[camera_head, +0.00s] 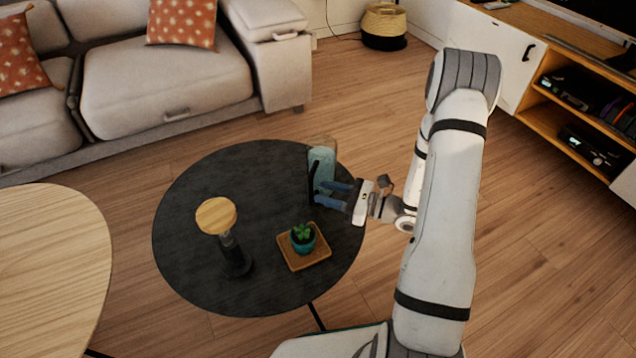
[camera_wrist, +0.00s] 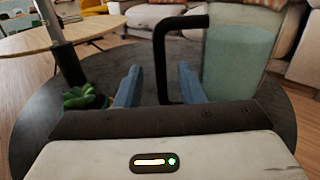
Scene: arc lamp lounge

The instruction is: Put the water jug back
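The water jug (camera_head: 322,165) is clear with pale blue-green water and a black handle. It appears to stand upright on the black round table (camera_head: 200,185), near its back right edge. In the wrist view the jug (camera_wrist: 243,55) is at the right, its top cut off. My gripper (camera_head: 334,193) reaches in from the right at the jug's near side, its blue fingers apart. In the wrist view the black handle upright shows between the fingertips of my gripper (camera_wrist: 160,75), with gaps on both sides. How deep the handle sits between them is hard to tell.
A small potted succulent (camera_head: 303,236) on a square wooden tray (camera_head: 318,256) stands close in front of my gripper. A dark-stemmed lamp or stand with a round wooden top (camera_head: 216,215) is further left. A wooden table (camera_head: 50,260) is at left, a grey sofa (camera_head: 165,80) behind.

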